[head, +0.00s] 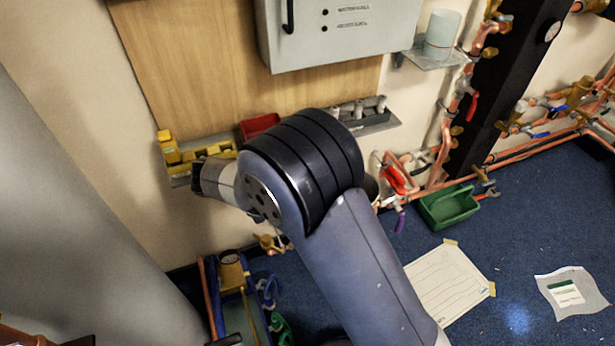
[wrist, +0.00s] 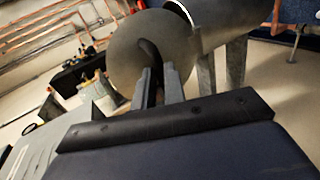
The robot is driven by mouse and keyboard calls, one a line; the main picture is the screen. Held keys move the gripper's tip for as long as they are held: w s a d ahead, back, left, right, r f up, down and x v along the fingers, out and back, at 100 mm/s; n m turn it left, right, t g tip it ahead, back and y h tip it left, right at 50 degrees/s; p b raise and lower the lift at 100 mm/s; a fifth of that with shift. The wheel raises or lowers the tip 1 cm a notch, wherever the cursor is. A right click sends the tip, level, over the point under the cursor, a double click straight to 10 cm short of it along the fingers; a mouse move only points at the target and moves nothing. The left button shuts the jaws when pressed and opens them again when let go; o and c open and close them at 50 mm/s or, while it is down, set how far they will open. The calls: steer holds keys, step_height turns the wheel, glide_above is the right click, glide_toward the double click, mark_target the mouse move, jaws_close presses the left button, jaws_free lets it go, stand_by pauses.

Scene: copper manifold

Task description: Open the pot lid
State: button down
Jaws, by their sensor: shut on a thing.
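In the wrist view the pot lid (wrist: 127,45) is a round grey disc seen face-on, with a dark curved handle (wrist: 146,52) at its middle. My gripper (wrist: 164,76) is shut on the handle, its two grey fingers on either side of it. The pot (wrist: 222,22) is a dark grey cylinder to the right of the lid. A bright curved rim and a dark gap show between lid and pot near the top edge, so the lid stands ajar there. In the head view my arm covers the middle, my fingertips are hidden, and I cannot make out the pot or lid.
In the head view a grey cabinet (head: 340,30) hangs on the wall above a shelf with yellow bins (head: 208,152). Copper pipes (head: 530,146) with valves run at right.

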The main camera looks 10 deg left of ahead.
steer(key=shift+s+a+f, duration=0.2)
steer(key=shift+s+f, duration=0.05)
steer(key=shift+f, duration=0.45)
steer(key=c, duration=1.7)
jaws_free()
steer(key=shift+w+d, duration=0.15)
steer(key=shift+o, duration=1.1)
steer(key=shift+r, duration=0.2)
steer(key=v, duration=1.1)
steer(key=shift+p, duration=0.45)
steer(key=shift+f, duration=0.1)
steer(key=shift+c, duration=0.2)
